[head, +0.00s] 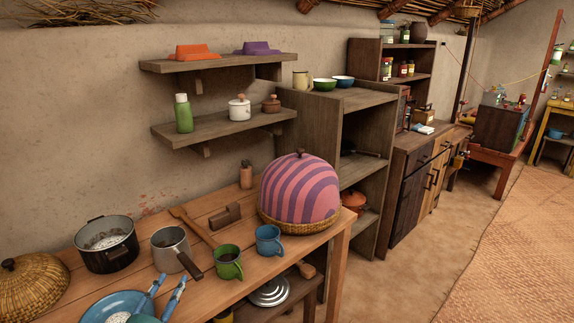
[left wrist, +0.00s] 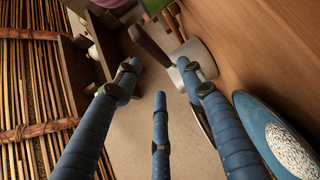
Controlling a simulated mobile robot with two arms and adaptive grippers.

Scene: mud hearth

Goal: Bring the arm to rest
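My left gripper (head: 163,292) shows at the bottom edge of the head view, blue fingers pointing up and apart over the table's front part. In the left wrist view the three blue fingers of the gripper (left wrist: 160,84) are spread, with nothing held between them. A blue plate with white contents (head: 98,302) lies just left of the gripper; it also shows at the right of the left wrist view (left wrist: 270,125). A grey saucepan with a dark handle (head: 170,246) stands beyond the fingers. My right gripper is in neither view.
The wooden table (head: 282,246) holds a black pot (head: 106,243), a green mug (head: 228,263), a blue mug (head: 268,240), a striped domed cover (head: 300,188) and a woven lid (head: 30,284). Shelves (head: 224,126) hang on the wall behind. Open floor (head: 430,245) lies to the right.

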